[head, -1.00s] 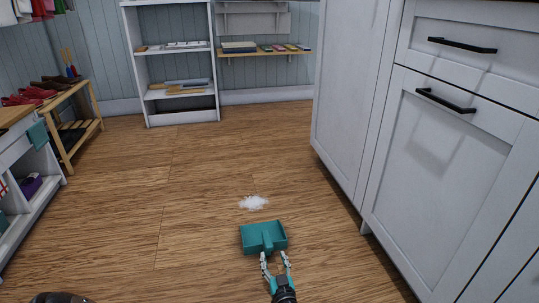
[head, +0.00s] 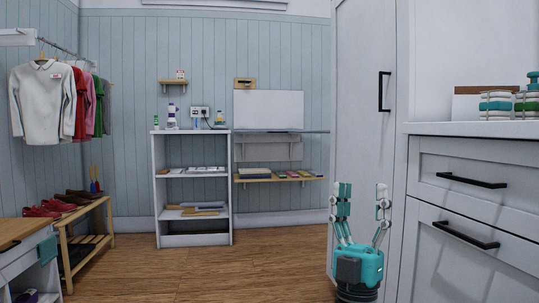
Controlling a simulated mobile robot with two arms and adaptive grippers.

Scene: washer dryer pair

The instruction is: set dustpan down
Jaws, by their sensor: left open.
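My left gripper (head: 361,190) is raised at the lower right of the head view, in front of the white cabinet. Its fingers point up, spread apart, with nothing between them. The dustpan is not in view now; the floor close in front of me is below the picture. My right gripper is not in view.
A white shelf unit (head: 193,236) stands against the blue panelled wall. A wooden shoe bench (head: 86,243) is at the left, under hanging clothes (head: 48,98). White drawers (head: 470,182) line the right. The wooden floor (head: 195,270) between is clear.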

